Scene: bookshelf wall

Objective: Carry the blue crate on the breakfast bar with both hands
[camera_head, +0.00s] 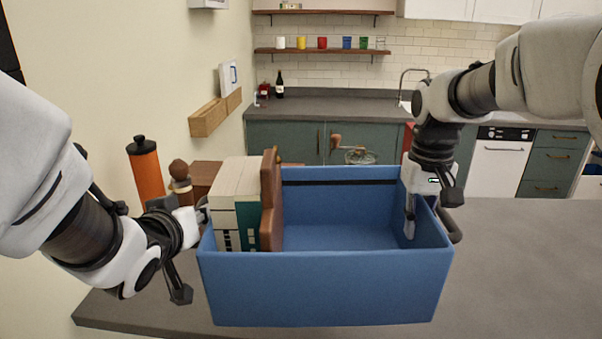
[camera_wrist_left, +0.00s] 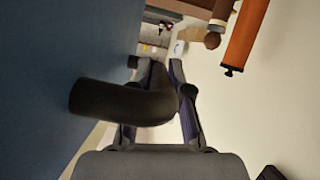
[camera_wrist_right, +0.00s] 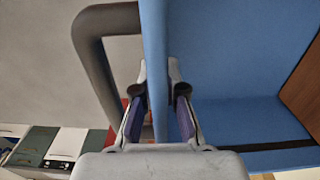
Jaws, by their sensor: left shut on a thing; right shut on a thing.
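The blue crate (camera_head: 325,288) is in front of me at the breakfast bar (camera_head: 520,260); I cannot tell whether it touches the top. White and green books (camera_head: 236,195) and a brown wooden piece (camera_head: 271,200) stand at its left end; the rest is empty. My left gripper (camera_head: 203,213) is at the left end, shut on the dark handle (camera_wrist_left: 110,102), outside the wall in the left wrist view. My right gripper (camera_head: 410,222) is shut on the right wall, one finger inside; in the right wrist view the wall (camera_wrist_right: 155,40) passes between the fingers, with the right handle (camera_wrist_right: 90,45) beside them.
An orange bottle (camera_head: 147,172) and a brown pepper mill (camera_head: 180,180) stand close behind the crate's left end. The bar is clear to the right. Beyond are a counter (camera_head: 330,107) and a shelf of coloured cups (camera_head: 320,50).

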